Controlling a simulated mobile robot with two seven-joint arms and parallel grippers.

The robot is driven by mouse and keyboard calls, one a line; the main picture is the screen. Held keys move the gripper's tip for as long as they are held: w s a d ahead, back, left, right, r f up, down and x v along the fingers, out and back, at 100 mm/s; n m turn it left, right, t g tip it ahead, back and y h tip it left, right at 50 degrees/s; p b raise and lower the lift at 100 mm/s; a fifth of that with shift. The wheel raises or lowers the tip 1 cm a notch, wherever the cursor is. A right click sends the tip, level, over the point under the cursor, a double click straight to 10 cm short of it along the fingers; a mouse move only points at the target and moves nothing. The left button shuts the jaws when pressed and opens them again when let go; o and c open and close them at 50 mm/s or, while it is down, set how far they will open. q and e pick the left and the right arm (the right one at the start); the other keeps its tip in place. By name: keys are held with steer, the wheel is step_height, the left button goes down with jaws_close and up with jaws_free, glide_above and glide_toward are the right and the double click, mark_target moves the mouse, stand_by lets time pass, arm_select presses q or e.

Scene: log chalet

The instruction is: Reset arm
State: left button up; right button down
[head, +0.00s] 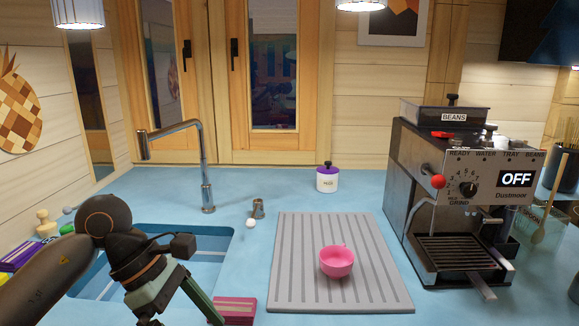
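My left arm comes in from the left over the sink, with its gripper (184,317) pointing down at the bottom edge. Its two fingers stand apart with nothing seen between them; the tips are cut off or close to the frame edge. My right arm and gripper are not in view.
A pink cup (337,262) stands on the grey ribbed mat (290,262). A blue sink (215,240) with a tall tap (206,170) lies under my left arm. A coffee machine (465,215) reads OFF; a purple-lidded jar (327,180) stands behind.

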arm_select(q)
steer(key=s+d+r+n+h+p, duration=0.2)
steer(key=d+r+n+h, duration=0.3)
steer(key=d+n+h, duration=0.65)
steer(key=w+a+f+n+t+y+p, duration=0.1)
steer(key=w+a+f+n+t, duration=0.25)
steer(key=n+t, duration=0.65)
steer(key=w+a+f+n+t+y+p, duration=0.1)
steer(key=w+a+f+n+t+y, duration=0.2)
steer(key=n+t, duration=0.7)
steer(key=a+f+n+g+y, duration=0.2)
steer(key=a+f+n+y, duration=0.2)
steer(key=f+n+y, duration=0.5)
steer(key=s+a+f+n+g+y+p, duration=0.1)
steer(key=s+a+f+n+g, duration=0.1)
steer(key=s+f+n, duration=0.3)
steer(key=s+a+f+n+g+y+p, duration=0.1)
steer(key=s+a+f+n+g, duration=0.2)
steer(key=s+f, duration=0.7)
step_height(320, 180, down, 4)
steer(key=n+g, duration=0.2)
steer(key=n, duration=0.1)
steer(key=shift+f, duration=0.25)
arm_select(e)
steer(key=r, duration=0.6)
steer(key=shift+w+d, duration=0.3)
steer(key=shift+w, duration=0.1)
arm_select(q)
steer(key=shift+n+y, duration=0.25)
